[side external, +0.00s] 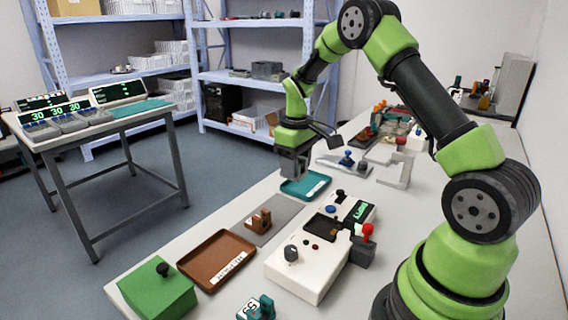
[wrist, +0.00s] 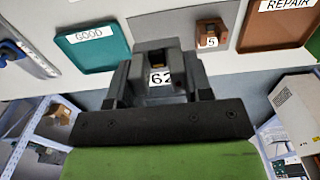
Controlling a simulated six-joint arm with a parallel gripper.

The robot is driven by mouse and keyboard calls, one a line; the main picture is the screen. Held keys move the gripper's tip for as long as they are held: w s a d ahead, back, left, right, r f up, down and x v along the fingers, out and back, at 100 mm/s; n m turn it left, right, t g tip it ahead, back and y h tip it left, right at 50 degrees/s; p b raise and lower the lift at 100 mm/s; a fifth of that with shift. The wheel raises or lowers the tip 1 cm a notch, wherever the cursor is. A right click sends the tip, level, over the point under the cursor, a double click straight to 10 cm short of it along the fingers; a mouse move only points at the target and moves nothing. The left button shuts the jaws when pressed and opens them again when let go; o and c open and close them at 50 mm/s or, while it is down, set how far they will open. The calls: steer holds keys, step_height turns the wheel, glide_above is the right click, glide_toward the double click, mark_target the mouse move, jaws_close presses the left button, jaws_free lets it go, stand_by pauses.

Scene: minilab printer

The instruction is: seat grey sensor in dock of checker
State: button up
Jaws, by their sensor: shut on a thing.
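My gripper (side external: 293,170) is shut on the grey sensor (wrist: 158,62), a dark grey block with a white label reading 62 in the wrist view. The gripper points down above the table, close over the teal GOOD tray (side external: 318,181). In the side view the sensor is hard to tell from the dark fingers. The checker (side external: 300,266) is a white box nearer the camera, with a dark knob, small buttons, a green-lit display and a red-topped lever (side external: 367,231). A dark recess (side external: 321,227) in its top looks like the dock and appears empty. The gripper is apart from the checker.
A brown sensor (side external: 259,219) labelled 5 sits on a grey mat (side external: 283,210). A brown REPAIR tray (side external: 193,241), a green box (side external: 155,290) with a black knob and a teal part (side external: 258,308) are nearer the camera. Several fixtures stand farther along the table.

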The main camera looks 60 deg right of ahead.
steer(key=s+a+r, duration=0.2)
steer(key=s+a, duration=0.1)
steer(key=s, duration=0.7)
glide_above(326, 229)
steer(key=shift+f, duration=2.8)
steer(key=shift+f, duration=1.2)
steer(key=shift+f, duration=0.1)
steer(key=shift+f, duration=0.7)
steer(key=o, duration=1)
